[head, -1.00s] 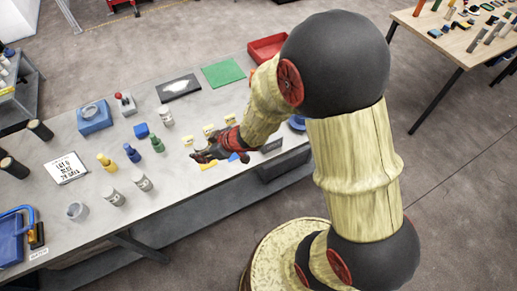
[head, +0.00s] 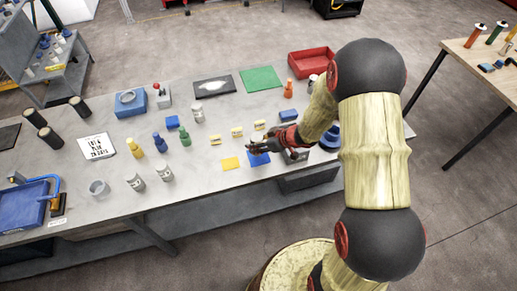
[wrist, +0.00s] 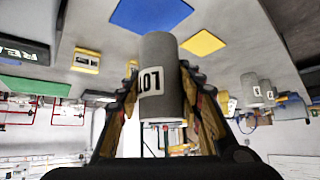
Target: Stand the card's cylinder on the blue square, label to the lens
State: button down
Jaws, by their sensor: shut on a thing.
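My gripper (head: 256,146) is over the table, just above the blue square (head: 258,159) in the head view. In the wrist view, my gripper (wrist: 158,98) is shut on a grey cylinder (wrist: 160,52), its fingers on both sides. A white label with dark characters, roughly "L07", shows on the cylinder's left side there. The cylinder's end overlaps the near edge of the blue square (wrist: 140,12); I cannot tell whether they touch. In the head view I cannot make out the cylinder. The white card (head: 97,146) with printed text lies left on the table; its words are too small to read.
A yellow square (head: 230,163) lies left of the blue one. Several small yellow-marked blocks (head: 237,132) stand behind. A dark block (head: 295,156) is close right. Bottles and grey cylinders (head: 135,181) stand left. A green mat (head: 262,79) and red tray (head: 312,63) lie at the back.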

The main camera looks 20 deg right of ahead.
jog(key=shift+w+d+f, duration=0.2)
jog(key=shift+d+f, duration=0.05)
jog(key=shift+f, duration=0.05)
jog(key=shift+w+d+f+b, duration=0.1)
jog(key=shift+f+b, duration=0.15)
jog(key=shift+f, duration=0.65)
jog(key=shift+w+d+f+b, duration=0.1)
jog(key=shift+f+b, duration=0.1)
jog(key=shift+f, duration=0.7)
jog(key=shift+s, duration=0.1)
jog(key=shift+f, duration=0.15)
jog(key=c, duration=1.2)
grip_release()
